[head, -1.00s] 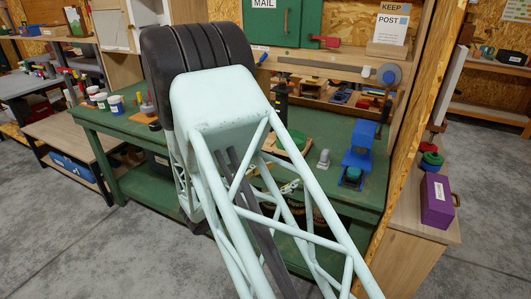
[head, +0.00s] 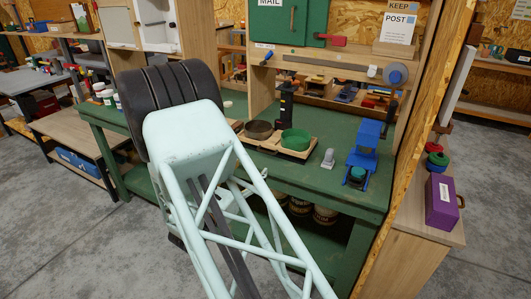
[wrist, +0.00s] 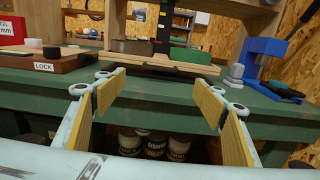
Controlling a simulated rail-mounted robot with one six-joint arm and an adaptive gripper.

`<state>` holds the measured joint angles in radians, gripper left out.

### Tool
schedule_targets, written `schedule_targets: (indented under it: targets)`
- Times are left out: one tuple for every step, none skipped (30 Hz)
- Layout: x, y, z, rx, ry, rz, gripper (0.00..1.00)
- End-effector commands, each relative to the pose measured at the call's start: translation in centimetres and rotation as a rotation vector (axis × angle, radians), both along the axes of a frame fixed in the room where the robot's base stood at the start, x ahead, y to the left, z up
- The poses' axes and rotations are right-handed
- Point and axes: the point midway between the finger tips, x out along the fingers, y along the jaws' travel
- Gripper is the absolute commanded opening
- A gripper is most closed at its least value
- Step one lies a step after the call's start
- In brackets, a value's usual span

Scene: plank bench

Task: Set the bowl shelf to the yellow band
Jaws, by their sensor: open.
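A pale wooden shelf board (head: 268,146) with a dark bowl (head: 258,130) and a green bowl (head: 295,139) sits at a black upright post (head: 286,104) on the green bench. In the wrist view the board (wrist: 142,62) is edge-on ahead, a little above the bench top, with the dark bowl (wrist: 132,47), green bowl (wrist: 191,56) and post (wrist: 168,22) behind its front edge. My gripper (wrist: 168,85) is open and empty, its yellow-padded fingers apart in front of the bench edge. In the head view my arm hides it. I cannot make out a yellow band.
A blue device (head: 364,148) and a small grey piece (head: 328,158) stand right of the board. A brown block marked LOCK (wrist: 62,62) lies to the left. Paint tins (wrist: 155,145) stand under the bench. The bench's front edge (wrist: 210,112) is close.

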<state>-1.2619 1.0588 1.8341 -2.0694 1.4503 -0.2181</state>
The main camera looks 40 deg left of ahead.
Motion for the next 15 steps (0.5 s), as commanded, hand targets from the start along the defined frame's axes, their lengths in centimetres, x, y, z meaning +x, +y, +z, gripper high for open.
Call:
schedule_targets:
  targets:
    - [0.2,0.0,0.0,0.0,0.0,-0.001,0.64]
    - [0.3,0.0,0.0,0.0,0.0,-0.001,0.64]
    - [0.5,0.0,0.0,0.001,0.0,-0.001,0.64]
    - [0.6,0.1,0.0,0.001,0.0,-0.001,0.64]
    - [0.8,0.1,0.0,0.001,0.0,-0.002,0.64]
    - [1.1,0.1,0.0,0.0,0.0,-0.002,0.64]
    - [1.3,0.2,-0.1,0.0,0.001,-0.002,0.64]
    - [1.5,0.2,-0.1,0.0,0.001,-0.002,0.64]
    - [1.9,0.3,-0.1,0.0,0.001,-0.002,0.64]
    - [2.2,0.3,-0.1,0.0,0.0,-0.002,0.64]
    - [2.5,0.4,-0.1,0.001,0.0,-0.003,0.64]
    - [3.0,0.5,-0.1,0.001,0.0,-0.003,0.64]
    - [3.3,0.6,0.0,0.002,-0.001,-0.003,0.64]
    - [3.7,0.6,-0.1,0.002,-0.001,-0.003,0.64]
    - [4.2,0.7,-0.1,0.001,0.0,-0.003,0.64]
